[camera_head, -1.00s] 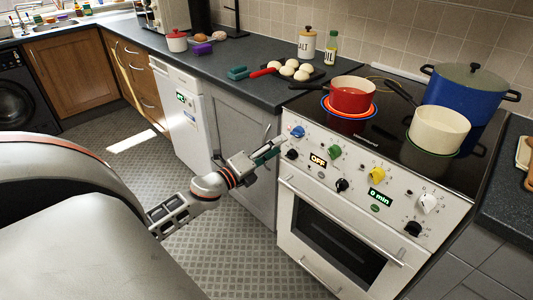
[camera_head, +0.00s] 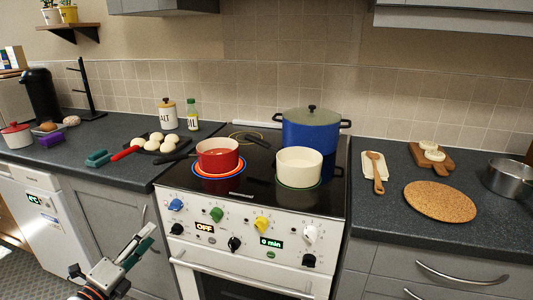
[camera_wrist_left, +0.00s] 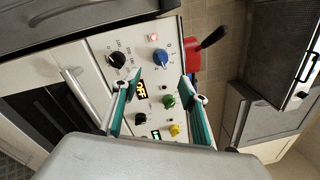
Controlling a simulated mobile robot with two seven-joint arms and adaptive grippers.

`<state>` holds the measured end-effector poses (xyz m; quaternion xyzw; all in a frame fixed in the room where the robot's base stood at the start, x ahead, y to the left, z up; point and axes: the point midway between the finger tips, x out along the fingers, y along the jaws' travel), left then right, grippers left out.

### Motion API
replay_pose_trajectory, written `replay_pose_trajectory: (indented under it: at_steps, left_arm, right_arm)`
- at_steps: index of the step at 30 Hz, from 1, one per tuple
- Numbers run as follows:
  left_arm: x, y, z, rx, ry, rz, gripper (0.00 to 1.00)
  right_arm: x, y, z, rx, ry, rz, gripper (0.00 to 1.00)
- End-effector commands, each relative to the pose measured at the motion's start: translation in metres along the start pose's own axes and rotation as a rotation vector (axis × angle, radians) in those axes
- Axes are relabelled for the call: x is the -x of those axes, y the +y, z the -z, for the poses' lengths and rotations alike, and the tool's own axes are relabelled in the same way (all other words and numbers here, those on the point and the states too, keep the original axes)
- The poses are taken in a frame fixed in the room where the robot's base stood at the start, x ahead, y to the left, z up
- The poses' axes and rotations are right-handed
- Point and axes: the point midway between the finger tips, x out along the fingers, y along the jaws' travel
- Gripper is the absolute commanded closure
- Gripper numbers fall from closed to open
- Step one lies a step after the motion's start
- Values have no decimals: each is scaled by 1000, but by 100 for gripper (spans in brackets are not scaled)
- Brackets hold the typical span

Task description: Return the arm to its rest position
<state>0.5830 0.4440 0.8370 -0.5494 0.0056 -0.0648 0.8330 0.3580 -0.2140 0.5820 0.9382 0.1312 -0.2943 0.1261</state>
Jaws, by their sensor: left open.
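My left gripper (camera_head: 136,246) comes in at the lower left of the head view, in front of the grey cabinet and left of the stove front. In the left wrist view its two green-lined fingers (camera_wrist_left: 158,108) stand apart with nothing between them. The stove's control panel (camera_wrist_left: 87,47) with its coloured knobs lies beyond the fingers, apart from them. My right gripper is in neither view.
On the stove stand a red pan (camera_head: 219,158), a cream pot (camera_head: 299,167) and a blue pot (camera_head: 311,131). Left on the counter are a tray of white balls (camera_head: 157,144) and a salt jar (camera_head: 167,114). A cork mat (camera_head: 440,201) lies on the right counter.

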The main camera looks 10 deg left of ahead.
Motion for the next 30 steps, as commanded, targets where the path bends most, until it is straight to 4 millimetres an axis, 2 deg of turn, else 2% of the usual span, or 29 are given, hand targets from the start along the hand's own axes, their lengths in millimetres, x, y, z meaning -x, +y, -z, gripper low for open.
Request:
replay_pose_trajectory:
  at_steps: [2, 5, 8, 12, 15, 18, 21, 25, 30]
  left_arm:
    - [5, 5, 9, 65, -1, -17, 57]
    - [22, 20, 38, 265, -10, -75, 57]
    - [50, 43, 84, 566, -33, -177, 57]
    - [102, 72, 163, 999, -88, -357, 57]
    - [138, 82, 217, 1261, -137, -484, 57]
    - [171, 85, 264, 1468, -184, -595, 57]
    - [194, 83, 297, 1612, -221, -677, 57]
    - [211, 80, 321, 1710, -250, -736, 57]
    - [215, 80, 327, 1734, -258, -752, 57]
  right_arm:
    - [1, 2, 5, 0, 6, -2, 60]
    - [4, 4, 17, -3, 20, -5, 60]
    - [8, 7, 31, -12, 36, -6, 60]
    - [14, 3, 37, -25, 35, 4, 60]
    - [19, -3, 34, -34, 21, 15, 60]
    - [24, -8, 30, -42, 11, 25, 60]
    - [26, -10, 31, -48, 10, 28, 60]
    - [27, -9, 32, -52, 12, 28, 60]
    - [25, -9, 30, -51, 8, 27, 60]
